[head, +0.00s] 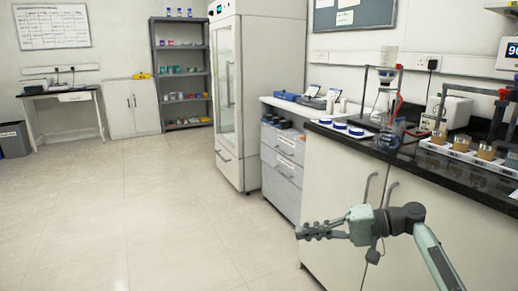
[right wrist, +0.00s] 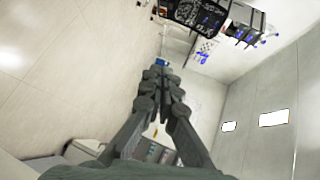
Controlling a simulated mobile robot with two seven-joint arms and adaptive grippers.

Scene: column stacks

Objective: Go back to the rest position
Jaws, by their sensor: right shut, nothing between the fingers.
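My right gripper (head: 312,231) is at the lower right of the head view, in front of the white cabinet doors and below the counter top. Its fingers point left and are closed together with nothing between them. It also shows in the right wrist view (right wrist: 160,72), where the two fingers meet at the tips. My right arm comes in from the bottom right. My left gripper is not in the head view.
A dark counter (head: 470,172) on the right carries glassware, a white tray (head: 340,130) with blue-lidded dishes, and brown-filled jars (head: 461,143). A tall glass-door cabinet (head: 228,95) and a grey shelf (head: 182,75) stand behind. The floor (head: 120,220) at left is clear.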

